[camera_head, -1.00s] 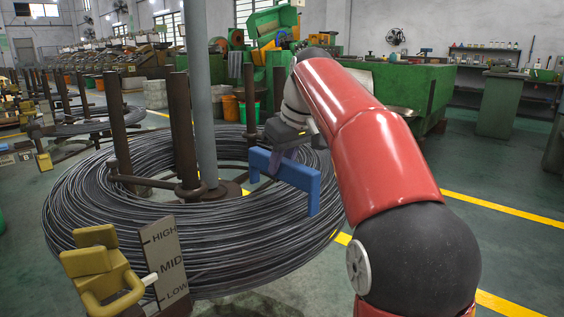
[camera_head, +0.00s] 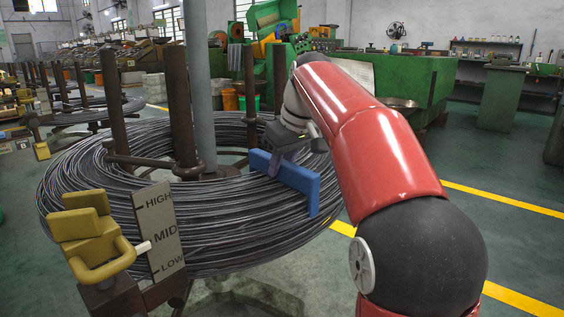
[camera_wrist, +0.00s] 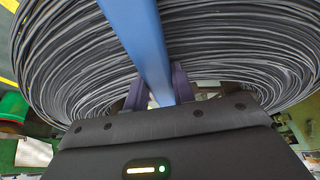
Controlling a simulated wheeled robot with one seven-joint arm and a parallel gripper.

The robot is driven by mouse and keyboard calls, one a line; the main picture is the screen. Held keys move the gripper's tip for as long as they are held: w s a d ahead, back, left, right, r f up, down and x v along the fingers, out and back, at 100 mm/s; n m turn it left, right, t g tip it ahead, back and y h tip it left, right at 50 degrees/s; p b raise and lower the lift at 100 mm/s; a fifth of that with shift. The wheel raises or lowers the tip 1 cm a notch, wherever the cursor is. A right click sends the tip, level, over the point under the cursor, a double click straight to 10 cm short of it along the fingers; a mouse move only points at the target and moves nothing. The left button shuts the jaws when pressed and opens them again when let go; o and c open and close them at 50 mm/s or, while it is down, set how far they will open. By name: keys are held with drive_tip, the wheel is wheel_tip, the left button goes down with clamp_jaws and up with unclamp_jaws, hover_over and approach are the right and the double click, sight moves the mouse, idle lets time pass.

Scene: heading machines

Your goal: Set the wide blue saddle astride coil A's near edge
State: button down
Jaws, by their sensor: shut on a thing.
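The wide blue saddle (camera_head: 290,176) is a blue bar with a leg hanging down at its right end. My gripper (camera_head: 284,157) is shut on the top of it near its middle. In the wrist view the saddle (camera_wrist: 146,40) runs between the two purple fingers of my gripper (camera_wrist: 157,92). The large coil of dark wire (camera_head: 200,232) lies around upright posts, and the saddle is at its right side, with the right leg in front of the outer windings. The coil (camera_wrist: 225,40) shows on both sides of the saddle in the wrist view. Whether the saddle touches the wire is unclear.
A HIGH-MID-LOW plate (camera_head: 161,232) and a yellow bracket (camera_head: 92,238) stand at the coil's front left. Brown posts (camera_head: 181,122) and a grey column (camera_head: 203,110) rise inside the coil. A green machine bench (camera_head: 415,90) stands behind my arm. Floor at right is clear.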

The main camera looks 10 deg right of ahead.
drive_tip(key=c, duration=1.1)
unclamp_jaws()
drive_tip(key=shift+r, duration=0.1)
drive_tip(key=p+v, duration=0.3)
drive_tip(key=v, duration=0.5)
wheel_tip(320, 180, up, 7)
drive_tip(key=p, duration=0.7)
